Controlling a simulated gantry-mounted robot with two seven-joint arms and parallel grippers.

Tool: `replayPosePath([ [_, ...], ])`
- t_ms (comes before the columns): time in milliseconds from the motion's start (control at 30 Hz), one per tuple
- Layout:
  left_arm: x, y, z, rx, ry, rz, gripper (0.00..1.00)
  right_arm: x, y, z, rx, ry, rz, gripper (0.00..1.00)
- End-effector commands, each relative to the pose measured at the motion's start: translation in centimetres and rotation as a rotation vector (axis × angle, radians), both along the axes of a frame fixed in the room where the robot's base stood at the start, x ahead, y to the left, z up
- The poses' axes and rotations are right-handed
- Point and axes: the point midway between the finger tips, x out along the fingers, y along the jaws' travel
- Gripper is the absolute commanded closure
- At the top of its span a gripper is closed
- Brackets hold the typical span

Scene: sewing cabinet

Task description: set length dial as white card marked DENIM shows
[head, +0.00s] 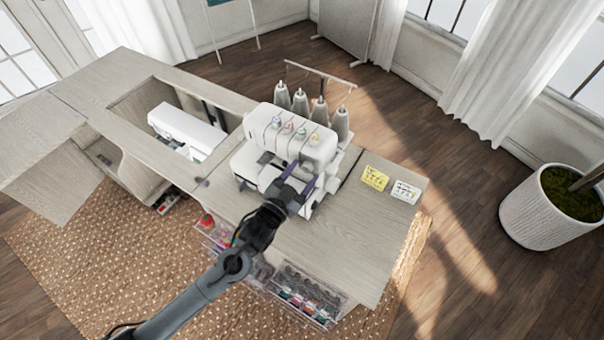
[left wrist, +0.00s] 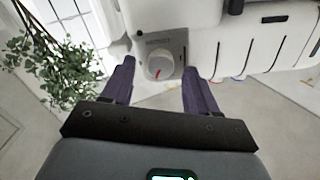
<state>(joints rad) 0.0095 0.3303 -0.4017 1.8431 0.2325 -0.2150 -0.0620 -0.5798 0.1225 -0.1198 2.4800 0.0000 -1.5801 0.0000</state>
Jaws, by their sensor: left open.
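The white sewing machine with several thread cones, a serger (head: 290,135), stands on the cabinet top. My left gripper (head: 301,177) is open at the machine's near right side. Its purple fingers (left wrist: 158,72) stand apart, one on each side of the dial; I cannot tell whether they touch it. The white card (head: 405,191) stands on the cabinet top to the right; its print is too small to read.
A yellow card (head: 375,178) stands beside the white card. Another white sewing machine (head: 187,130) sits in the cabinet opening at left. Clear drawers (head: 305,298) of supplies are below the near edge.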

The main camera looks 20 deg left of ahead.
Motion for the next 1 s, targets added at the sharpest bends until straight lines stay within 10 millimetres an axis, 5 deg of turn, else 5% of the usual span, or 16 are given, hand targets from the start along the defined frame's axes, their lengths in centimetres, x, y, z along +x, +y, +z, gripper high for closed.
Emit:
replayPosePath([
  [400, 0.54, -0.10, -0.02, 0.000, 0.001, -0.001, 0.43, 0.01, 0.17, -0.04, 0.007, 0.000, -0.004, 0.57],
  [767, 0.52, -0.10, -0.01, 0.000, 0.001, 0.000, 0.97, 0.00, 0.13, -0.04, 0.005, 0.001, -0.003, 0.57],
  [1000, 0.51, -0.11, 0.09, -0.020, 0.004, -0.001, 0.97, -0.01, -0.04, 0.24, -0.002, 0.001, 0.003, 0.57],
])
